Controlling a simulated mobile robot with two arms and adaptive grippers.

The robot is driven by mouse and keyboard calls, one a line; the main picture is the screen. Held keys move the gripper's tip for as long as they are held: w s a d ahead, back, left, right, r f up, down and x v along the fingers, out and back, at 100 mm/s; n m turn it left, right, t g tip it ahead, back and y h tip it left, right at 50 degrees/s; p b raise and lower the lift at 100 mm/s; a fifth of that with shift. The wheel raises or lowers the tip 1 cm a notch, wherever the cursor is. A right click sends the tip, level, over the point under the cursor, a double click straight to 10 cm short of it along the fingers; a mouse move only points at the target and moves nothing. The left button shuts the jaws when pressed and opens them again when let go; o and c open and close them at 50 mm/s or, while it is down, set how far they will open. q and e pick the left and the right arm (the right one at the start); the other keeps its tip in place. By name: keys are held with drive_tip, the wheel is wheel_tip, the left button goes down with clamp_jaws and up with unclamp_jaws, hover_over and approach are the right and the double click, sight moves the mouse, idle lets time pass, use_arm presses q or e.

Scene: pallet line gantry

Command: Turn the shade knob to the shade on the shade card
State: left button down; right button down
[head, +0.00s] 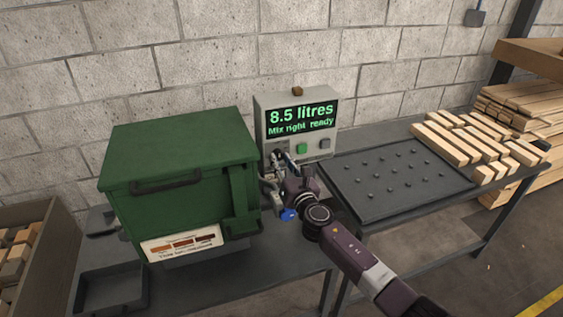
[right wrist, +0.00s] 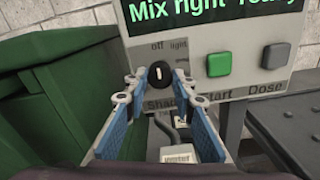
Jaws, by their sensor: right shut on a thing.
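The shade knob (right wrist: 160,74) is a black round knob with a white mark, low on the grey control box (head: 268,125). Its mark stands near upright, under the word "off"; "light" is to the right, and other labels are hidden by my fingers. My right gripper (right wrist: 153,76) is shut on the knob, a blue-padded finger at each side. In the head view my right gripper (head: 276,165) hides the knob. The shade card (head: 183,243), with orange to dark brown swatches, is on the front of the green bin (head: 175,160); its small text is hard to read. My left gripper is not in view.
The screen (head: 301,118) reads "8.5 litres, Mix right ready". A green Start button (right wrist: 218,63) and a grey Dose button (right wrist: 274,55) sit right of the knob. The green bin stands close on the left. A dark studded tray (head: 390,180) and wooden blocks (head: 465,140) lie right.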

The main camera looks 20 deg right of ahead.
drive_tip(key=m+b, duration=0.1)
drive_tip(key=m, duration=0.3)
drive_tip(key=shift+f, duration=0.1)
drive_tip(key=m+b, duration=0.1)
drive_tip(key=m, duration=0.2)
drive_tip(key=shift+m, duration=0.4)
drive_tip(key=m, duration=0.3)
drive_tip(key=shift+m, duration=0.3)
drive_tip(key=shift+m+b, duration=0.4)
drive_tip(key=shift+m, duration=1.5)
drive_tip(key=c, duration=1.6)
unclamp_jaws()
